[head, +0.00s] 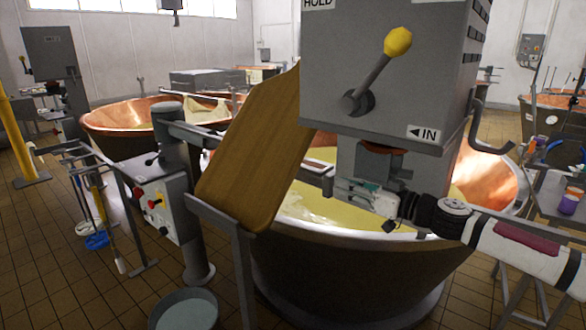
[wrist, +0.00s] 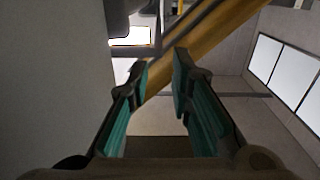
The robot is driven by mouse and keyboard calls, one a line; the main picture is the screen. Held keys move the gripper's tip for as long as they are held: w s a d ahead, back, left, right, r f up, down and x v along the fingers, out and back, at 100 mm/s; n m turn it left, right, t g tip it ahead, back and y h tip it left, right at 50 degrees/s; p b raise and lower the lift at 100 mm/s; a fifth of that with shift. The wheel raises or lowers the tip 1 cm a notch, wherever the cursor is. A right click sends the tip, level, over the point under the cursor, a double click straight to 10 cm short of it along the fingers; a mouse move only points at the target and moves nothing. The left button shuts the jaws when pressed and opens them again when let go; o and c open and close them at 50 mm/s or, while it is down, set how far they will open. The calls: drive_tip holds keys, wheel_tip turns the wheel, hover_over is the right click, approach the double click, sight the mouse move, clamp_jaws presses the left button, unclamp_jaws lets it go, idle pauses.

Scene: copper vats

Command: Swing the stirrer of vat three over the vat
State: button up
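The stirrer's grey box (head: 390,60) hangs over the near side of a copper vat (head: 340,285) holding pale yellow liquid. I cannot read a vat number. A lever (head: 372,76) with a yellow knob sticks up from the box's front, beside the labels HOLD and IN. A grey hooked handle (head: 488,135) is on the box's right side. My gripper (head: 340,188) is below the box, above the liquid, apart from the lever and the hooked handle. In the wrist view its teal-padded fingers (wrist: 158,72) are apart with nothing between them.
A wooden board (head: 255,150) leans left of the box on a grey stand. A control post (head: 165,205) with red and yellow knobs stands further left. A bucket (head: 185,310) is on the floor. Another copper vat (head: 115,120) is behind; a cluttered table (head: 565,190) is at right.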

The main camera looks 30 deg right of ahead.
sight(303, 169)
drive_tip(key=x, duration=1.4)
drive_tip(key=shift+d, duration=0.1)
clamp_jaws()
